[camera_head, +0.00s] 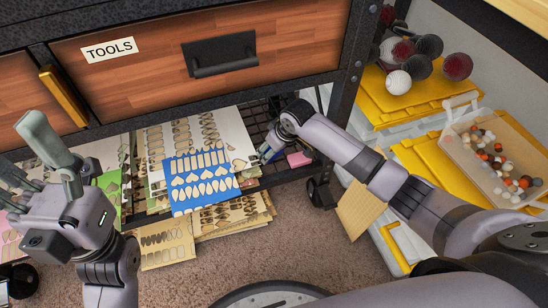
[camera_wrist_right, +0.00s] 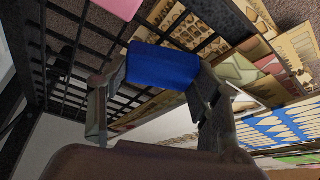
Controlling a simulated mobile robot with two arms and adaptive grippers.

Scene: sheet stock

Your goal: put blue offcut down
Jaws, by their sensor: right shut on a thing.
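My right gripper (camera_head: 268,154) reaches under the drawer unit, over the black wire shelf (camera_head: 262,118). In the right wrist view, the fingers of this gripper (camera_wrist_right: 150,105) are shut on the blue offcut (camera_wrist_right: 162,66), a small plain blue block. The wire grid shows behind it; I cannot tell whether the offcut touches the shelf. In the head view the gripper mostly hides the offcut. My left gripper (camera_head: 40,165) is at the left, its fingers spread and empty, in front of the drawer unit.
A blue sheet with cut-out shapes (camera_head: 187,178) lies on stacked patterned sheets left of the right gripper. A pink block (camera_head: 298,159) lies just right of it. A black post (camera_head: 352,75) stands close to my right arm. Yellow-lidded boxes (camera_head: 425,95) stand at right.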

